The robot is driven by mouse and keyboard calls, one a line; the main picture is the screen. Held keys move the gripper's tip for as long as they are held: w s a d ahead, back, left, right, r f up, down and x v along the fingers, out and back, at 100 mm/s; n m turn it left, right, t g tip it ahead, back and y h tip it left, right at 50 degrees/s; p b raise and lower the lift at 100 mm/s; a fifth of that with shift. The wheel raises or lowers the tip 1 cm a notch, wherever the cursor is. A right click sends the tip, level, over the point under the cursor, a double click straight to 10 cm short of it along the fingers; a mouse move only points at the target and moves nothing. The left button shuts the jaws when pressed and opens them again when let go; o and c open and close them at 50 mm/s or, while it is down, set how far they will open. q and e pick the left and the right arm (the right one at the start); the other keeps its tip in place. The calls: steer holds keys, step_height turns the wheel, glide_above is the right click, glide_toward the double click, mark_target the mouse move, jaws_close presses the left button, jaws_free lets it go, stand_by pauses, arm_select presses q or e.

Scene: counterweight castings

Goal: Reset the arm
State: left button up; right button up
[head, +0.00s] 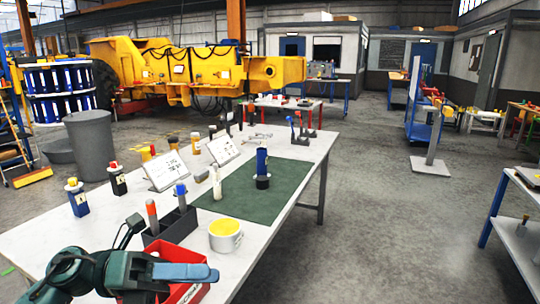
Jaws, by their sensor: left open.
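My left arm comes in at the bottom left, over the near end of the white table (245,258). My left gripper (184,272) is dark teal with a blue-grey finger pointing right. It is open, and I see nothing held in it. It is in front of a red bin (192,292) and partly hides it. A yellow and white cup (225,236) stands to the right beyond it. A dark holder (172,226) with a red-topped and a blue-topped item stands behind the bin. My right gripper is not in view.
A green mat (265,190) holds a blue and black upright part (262,166) and a pale bottle (216,182). Two white cards (165,171) and several small containers stand behind. A grey shelf (515,240) is at right. Open floor (400,230) lies between.

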arm_select(q)
steer(key=w+a+f+n+t+y, duration=0.1)
steer(key=f+n+t+y, duration=0.1)
steer(key=f+n+t, duration=0.5)
steer(key=w+f+n+t+y, duration=0.1)
steer(key=f+n+t+y, duration=0.3)
steer(key=n, duration=0.8)
steer(key=w+a+f+n+t+y, duration=0.1)
steer(key=f+n+t, duration=0.1)
steer(key=n+t, duration=0.6)
steer(key=s+f+n+g+y, duration=0.4)
steer(key=s+f+n, duration=0.2)
steer(key=f, duration=0.5)
steer(key=s+a+f+n+g+y, duration=0.1)
steer(key=s+f+n+g+y, duration=0.3)
steer(key=s+f+n, duration=0.3)
step_height(320, 180, down, 4)
steer(key=shift+s+a+r+n+g, duration=0.15)
steer(key=shift+n+g, duration=0.15)
steer(key=shift+n, duration=0.2)
